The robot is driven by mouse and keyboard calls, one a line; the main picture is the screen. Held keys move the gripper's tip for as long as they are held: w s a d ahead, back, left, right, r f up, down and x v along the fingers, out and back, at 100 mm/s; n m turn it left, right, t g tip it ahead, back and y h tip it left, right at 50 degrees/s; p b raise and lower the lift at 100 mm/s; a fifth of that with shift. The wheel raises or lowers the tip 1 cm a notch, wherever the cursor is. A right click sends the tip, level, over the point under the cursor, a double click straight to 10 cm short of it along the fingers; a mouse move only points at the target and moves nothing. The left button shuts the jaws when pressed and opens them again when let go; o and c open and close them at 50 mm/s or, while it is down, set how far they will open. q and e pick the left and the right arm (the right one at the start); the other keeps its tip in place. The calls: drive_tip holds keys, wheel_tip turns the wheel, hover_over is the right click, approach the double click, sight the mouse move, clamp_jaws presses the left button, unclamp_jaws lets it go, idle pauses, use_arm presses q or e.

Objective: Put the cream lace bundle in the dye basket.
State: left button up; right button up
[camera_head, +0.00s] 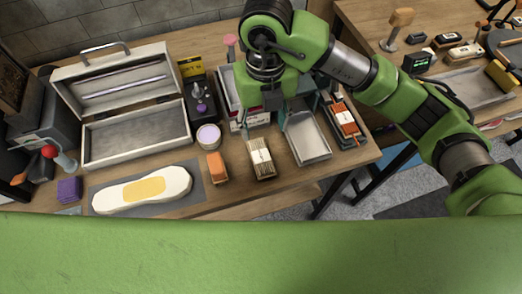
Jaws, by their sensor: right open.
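The cream lace bundle (261,158), a beige striped bundle with a white band, lies on the workbench near its front edge. My right gripper (266,112) points down above the bench, behind the bundle and apart from it. It is open, and nothing shows between its fingers. An empty grey metal tray (308,138) stands right of the bundle. Right of it, a narrow holder (357,138) contains orange banded bundles. I cannot tell for certain which of these is the dye basket. My left gripper is out of view.
An orange block (217,168) and a lidded round tub (208,137) stand left of the bundle. An open toolbox (135,136) and a shoe sole on a grey mat (103,183) are further left. A white-and-red box (255,119) stands behind the bundle.

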drive_tip(key=p, duration=0.1)
hover_over(261, 155)
drive_tip(key=f, duration=0.8)
drive_tip(key=shift+s+d, duration=0.1)
drive_tip(key=shift+d, duration=0.25)
drive_tip(key=shift+a+f+p, duration=0.15)
drive_tip(key=shift+f+p, duration=0.35)
drive_tip(key=shift+p, duration=0.1)
drive_tip(key=f, duration=0.2)
drive_tip(key=f+p, duration=0.1)
drive_tip(key=shift+a+f, duration=0.2)
drive_tip(key=shift+f, duration=0.55)
drive_tip(key=c, duration=1.1)
drive_tip(key=shift+o, duration=0.2)
drive_tip(key=shift+r, duration=0.1)
